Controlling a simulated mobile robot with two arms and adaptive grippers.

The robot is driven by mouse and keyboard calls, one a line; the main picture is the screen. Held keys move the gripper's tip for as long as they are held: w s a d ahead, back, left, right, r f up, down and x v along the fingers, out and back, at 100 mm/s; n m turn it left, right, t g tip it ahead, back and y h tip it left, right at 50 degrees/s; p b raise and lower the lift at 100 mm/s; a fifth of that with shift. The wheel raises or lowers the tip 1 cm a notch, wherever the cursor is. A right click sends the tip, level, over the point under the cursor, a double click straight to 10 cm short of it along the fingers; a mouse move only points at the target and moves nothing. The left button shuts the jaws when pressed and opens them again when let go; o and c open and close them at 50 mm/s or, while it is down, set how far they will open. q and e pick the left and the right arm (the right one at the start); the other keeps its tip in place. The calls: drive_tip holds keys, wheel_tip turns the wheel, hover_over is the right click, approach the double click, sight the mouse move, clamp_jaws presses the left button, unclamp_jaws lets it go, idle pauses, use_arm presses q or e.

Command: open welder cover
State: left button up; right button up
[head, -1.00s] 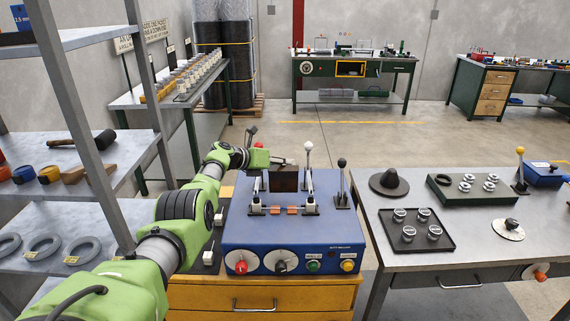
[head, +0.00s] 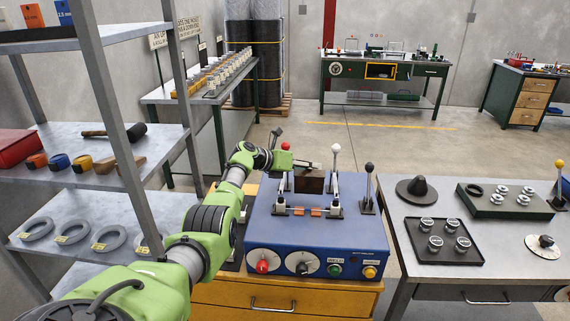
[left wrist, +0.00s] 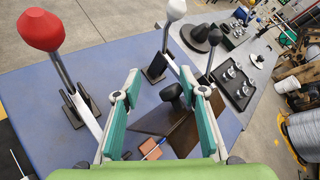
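The blue welder (head: 300,235) stands on a yellow drawer cabinet. Its dark brown cover (head: 310,183) sits on top between the upright levers; it also shows in the left wrist view (left wrist: 181,135). A black knob (left wrist: 172,94) stands up from the cover. My left gripper (head: 312,165) is at the cover's top. In the left wrist view its teal fingers (left wrist: 160,85) are spread, with the knob between them and a gap visible around it. The cover looks closed. My right gripper is not in view.
A red-tipped lever (left wrist: 40,32) and a white-tipped lever (left wrist: 176,10) rise close to my left gripper. A black-knobbed lever (head: 369,180) stands at the welder's right. Grey shelving (head: 160,140) is on the left; a grey table (head: 400,270) with trays is on the right.

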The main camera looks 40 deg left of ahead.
use_arm(q)
drive_tip(key=v, duration=1.1)
drive_tip(key=shift+s+a, duration=0.15)
drive_tip(key=shift+s, duration=0.05)
